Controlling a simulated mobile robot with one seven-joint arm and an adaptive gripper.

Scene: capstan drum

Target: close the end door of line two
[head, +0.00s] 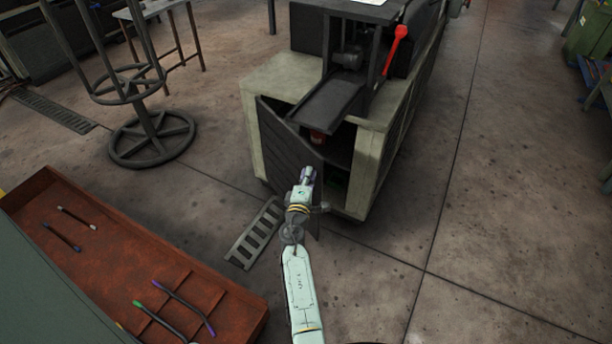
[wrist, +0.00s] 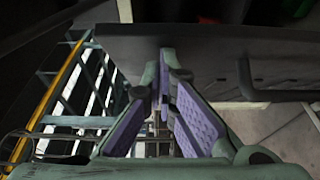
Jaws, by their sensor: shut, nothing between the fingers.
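The end door (head: 289,146) is a dark slatted panel on the end of a pale machine cabinet (head: 272,80). It stands partly open, hinged at the left, with a dark gap at its right. My gripper (head: 308,172) is shut and empty in front of the door's free side. In the wrist view my gripper (wrist: 163,75) has its purple-padded fingers together near the edge of the dark door panel (wrist: 205,45). A bar handle (wrist: 275,95) shows on the panel to the right. I cannot tell whether the fingertips touch the door.
A red-handled lever (head: 396,45) stands on top of the machine. A rust-red tray (head: 120,255) with several coloured rods is at the lower left. A floor grate (head: 255,233) and a round-based stand (head: 152,138) are to the left.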

